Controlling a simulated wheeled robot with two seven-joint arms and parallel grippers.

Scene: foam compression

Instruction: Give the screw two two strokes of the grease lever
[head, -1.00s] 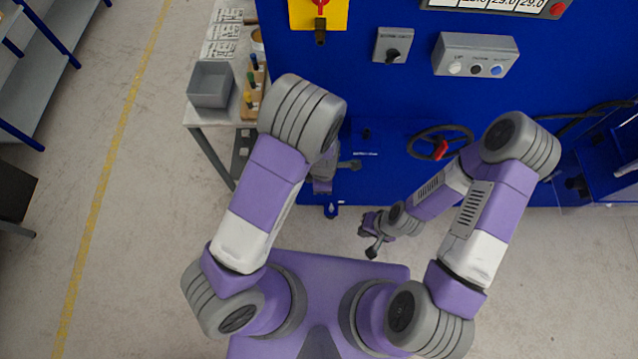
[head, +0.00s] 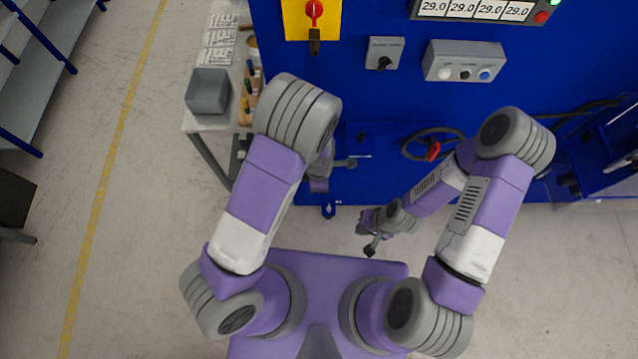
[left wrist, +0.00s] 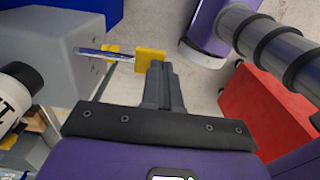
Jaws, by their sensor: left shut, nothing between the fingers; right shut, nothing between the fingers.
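The blue machine (head: 380,90) fills the top of the head view. My right gripper (head: 370,248) is shut and empty, low in front of the machine. I cannot make out screw two.
A side table with a grey bin (head: 208,91) stands at left. A red box (left wrist: 262,110) is right in the wrist view.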

